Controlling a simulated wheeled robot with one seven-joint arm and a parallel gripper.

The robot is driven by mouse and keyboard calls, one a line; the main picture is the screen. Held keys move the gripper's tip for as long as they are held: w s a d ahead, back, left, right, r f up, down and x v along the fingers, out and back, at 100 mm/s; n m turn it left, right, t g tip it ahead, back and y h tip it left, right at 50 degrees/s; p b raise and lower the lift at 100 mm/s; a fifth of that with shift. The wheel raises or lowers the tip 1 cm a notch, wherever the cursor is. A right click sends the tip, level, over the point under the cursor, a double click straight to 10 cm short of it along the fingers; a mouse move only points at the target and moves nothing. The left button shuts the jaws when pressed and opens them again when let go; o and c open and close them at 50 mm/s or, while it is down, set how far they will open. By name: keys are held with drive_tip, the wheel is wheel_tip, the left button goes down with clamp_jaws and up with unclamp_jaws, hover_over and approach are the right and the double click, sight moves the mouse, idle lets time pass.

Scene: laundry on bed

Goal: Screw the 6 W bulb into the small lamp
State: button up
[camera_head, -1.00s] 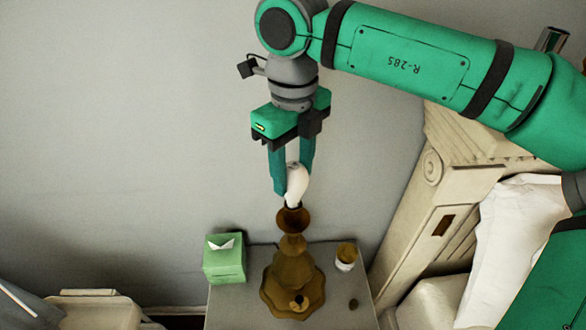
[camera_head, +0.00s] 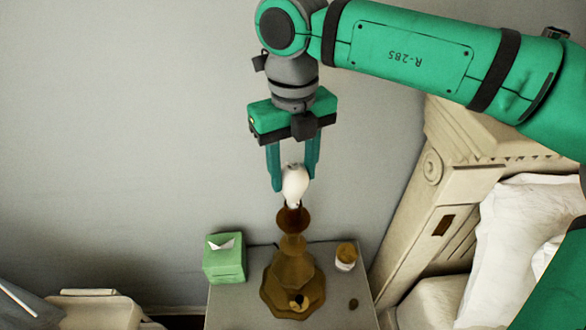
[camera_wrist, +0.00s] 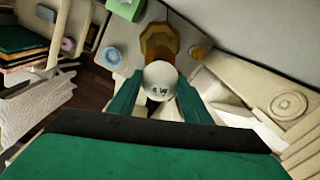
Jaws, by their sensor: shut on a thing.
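A white bulb (camera_head: 295,184) is held upright between the fingertips of my gripper (camera_head: 293,186), directly over the brown lamp (camera_head: 292,270). Its lower end is at the lamp's top opening; I cannot tell how deep it sits. In the wrist view the bulb (camera_wrist: 160,78) shows its rounded top with a printed mark ending in "W"; the digit looks like a 6. My gripper's fingers (camera_wrist: 155,95) are on both sides of it. The lamp (camera_wrist: 158,40) shows behind the bulb, with its socket hidden.
The lamp stands on a grey nightstand (camera_head: 235,305). A green tissue box (camera_head: 224,260) is left of it; a small jar (camera_head: 346,257) and a small dark round object (camera_head: 353,303) are right. The carved headboard (camera_head: 430,210) and white pillow (camera_head: 505,235) are farther right.

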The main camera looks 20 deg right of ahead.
drive_tip(key=shift+m, duration=1.7)
drive_tip(key=m, duration=0.3)
drive_tip(key=shift+a+m, duration=0.1)
drive_tip(key=shift+m, duration=1.8)
